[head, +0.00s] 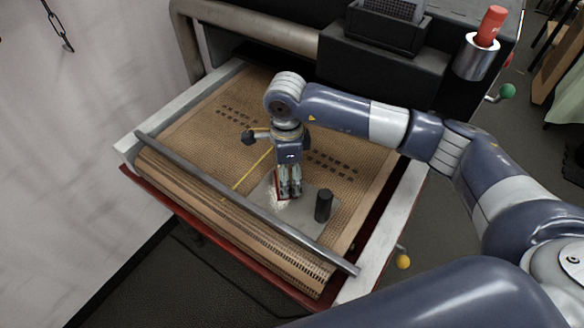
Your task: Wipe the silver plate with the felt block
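The silver plate (307,222) lies on the brown woven bed near its front edge, with a pale powdery patch on its left part. My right gripper (289,193) points down over the plate, its fingertips low by the patch. A narrow reddish edge (278,186) shows at the left of the fingers; I cannot tell whether it is the felt block or whether the fingers are shut on it. The felt block is not otherwise clearly seen. A short black cylinder (323,205) stands upright on the plate, right of the fingers. My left gripper is not in view.
The woven bed (200,133) has pale side rails and a grey bar (230,197) across its front. A yellow line runs across the bed to the left of the plate. A black box (385,65) and a metal cup (474,60) holding a red-capped object stand behind.

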